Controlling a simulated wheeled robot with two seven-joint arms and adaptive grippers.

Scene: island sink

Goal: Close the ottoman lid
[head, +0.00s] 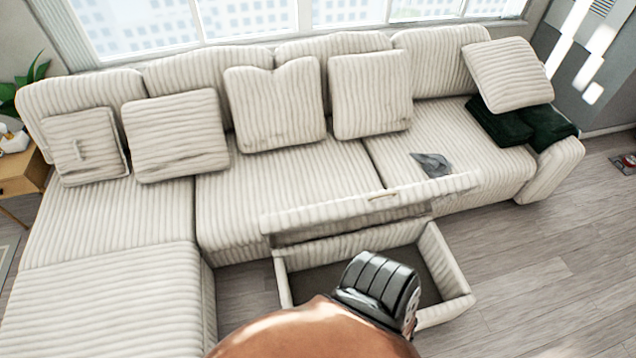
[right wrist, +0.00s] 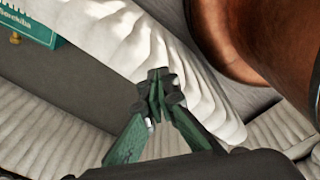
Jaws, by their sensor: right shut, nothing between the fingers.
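The ottoman (head: 445,265) stands on the floor in front of the sofa, with its storage box open. Its cream ribbed lid (head: 320,215) is raised at the far side of the box, seen nearly edge-on, with a small tan tab on the edge. In the right wrist view, my right gripper (right wrist: 158,78) has its green fingers together, with nothing between them. Cream ribbed fabric (right wrist: 110,35) lies close behind the fingertips; I cannot tell whether they touch it. In the head view my arm hides part of the box. My left gripper is not in view.
A cream sectional sofa (head: 280,190) with several cushions runs behind the ottoman; its chaise (head: 110,300) is at the left. Dark folded blankets (head: 500,125) lie at its right end. A green box (right wrist: 25,25) shows in the wrist view. Wooden floor (head: 560,270) is clear at right.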

